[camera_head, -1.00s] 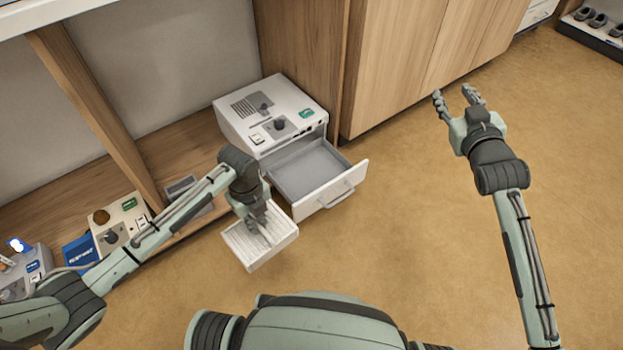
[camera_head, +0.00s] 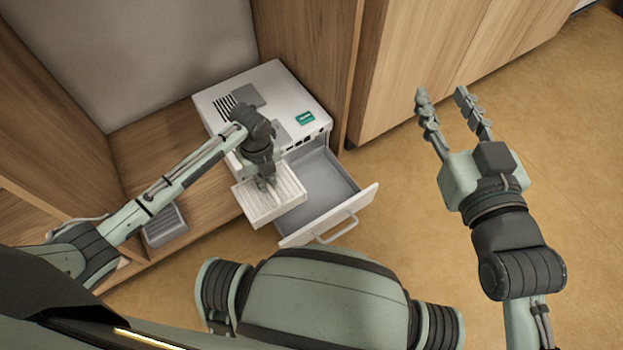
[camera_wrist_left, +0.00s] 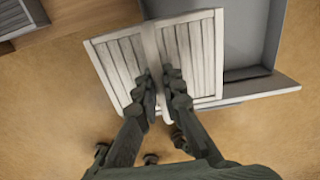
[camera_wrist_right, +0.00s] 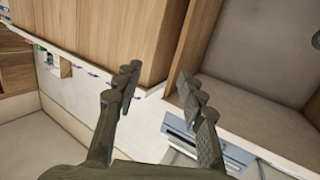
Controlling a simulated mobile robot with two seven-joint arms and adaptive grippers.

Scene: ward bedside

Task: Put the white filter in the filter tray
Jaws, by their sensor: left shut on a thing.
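The white filter (camera_head: 285,207) is a flat, square, pleated panel with a raised middle bar. My left gripper (camera_head: 266,184) is shut on that bar and holds the filter above the left part of the open filter tray. In the left wrist view the filter (camera_wrist_left: 203,55) hangs between the fingers (camera_wrist_left: 158,88), partly over the tray (camera_wrist_left: 285,85). The filter tray (camera_head: 340,178) is a grey-lined drawer with a white handled front, pulled out of the white machine (camera_head: 280,85). The tray's visible part is empty; its left part is hidden. My right gripper (camera_head: 454,95) is open and empty, right of the tray.
A grey slatted block (camera_head: 166,228) lies on the wooden shelf (camera_head: 190,185) left of the machine. Wooden cabinets (camera_head: 430,50) stand behind and to the right. The floor (camera_head: 575,150) on the right is clear.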

